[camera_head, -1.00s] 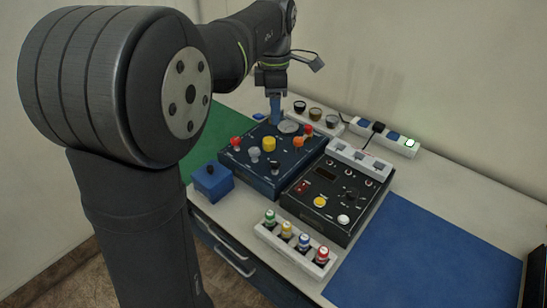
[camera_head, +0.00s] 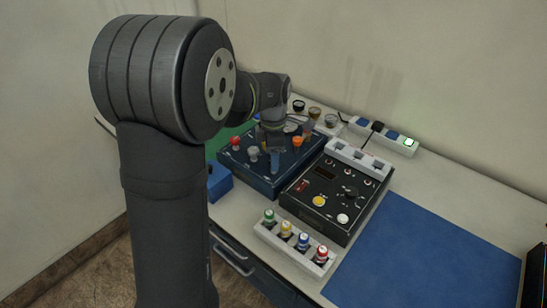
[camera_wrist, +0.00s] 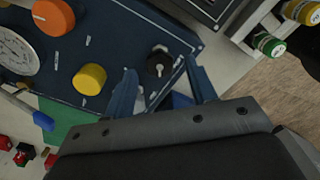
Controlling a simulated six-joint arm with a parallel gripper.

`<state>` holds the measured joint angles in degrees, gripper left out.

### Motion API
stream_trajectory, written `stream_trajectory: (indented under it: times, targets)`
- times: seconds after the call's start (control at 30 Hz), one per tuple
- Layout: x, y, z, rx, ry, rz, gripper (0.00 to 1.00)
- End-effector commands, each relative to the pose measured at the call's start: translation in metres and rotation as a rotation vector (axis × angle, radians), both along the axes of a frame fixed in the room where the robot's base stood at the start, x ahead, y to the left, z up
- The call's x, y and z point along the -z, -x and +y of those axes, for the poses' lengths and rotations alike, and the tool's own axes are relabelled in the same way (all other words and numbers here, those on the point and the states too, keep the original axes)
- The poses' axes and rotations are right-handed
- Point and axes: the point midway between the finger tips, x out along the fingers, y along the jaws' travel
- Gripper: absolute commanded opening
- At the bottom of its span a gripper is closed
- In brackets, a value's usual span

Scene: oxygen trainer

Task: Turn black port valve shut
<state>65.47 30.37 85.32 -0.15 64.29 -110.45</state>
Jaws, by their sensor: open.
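The black port valve (camera_wrist: 158,63) is a small black knob with a light handle near the corner of the dark blue panel (camera_wrist: 112,40) in the wrist view. I cannot tell whether a finger touches the panel. In the head view my gripper (camera_head: 275,160) points down over the front part of the blue panel (camera_head: 262,180) and hides the black valve.
A yellow knob (camera_wrist: 89,79), an orange knob (camera_wrist: 53,16) and a round gauge (camera_wrist: 16,52) are on the same panel. A black control box (camera_head: 325,212) stands to the right. A rack of coloured bottles (camera_head: 294,246) is in front. The blue mat (camera_head: 430,255) is clear.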

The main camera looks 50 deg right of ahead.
Motion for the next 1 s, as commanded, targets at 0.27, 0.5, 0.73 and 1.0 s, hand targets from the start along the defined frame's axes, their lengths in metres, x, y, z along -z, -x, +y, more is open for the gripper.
stream_trajectory:
  times: [0.27,0.5,0.73,1.0]
  targets:
    - [0.0131,0.0001,0.0002,0.000,0.000,0.000,0.52]
    - [0.0129,0.0001,0.0002,0.000,0.000,0.000,0.40]
    - [0.0127,0.0001,0.0002,0.000,0.000,0.000,0.07]
    - [0.0127,0.0001,0.0002,0.039,-0.001,-0.001,0.07]
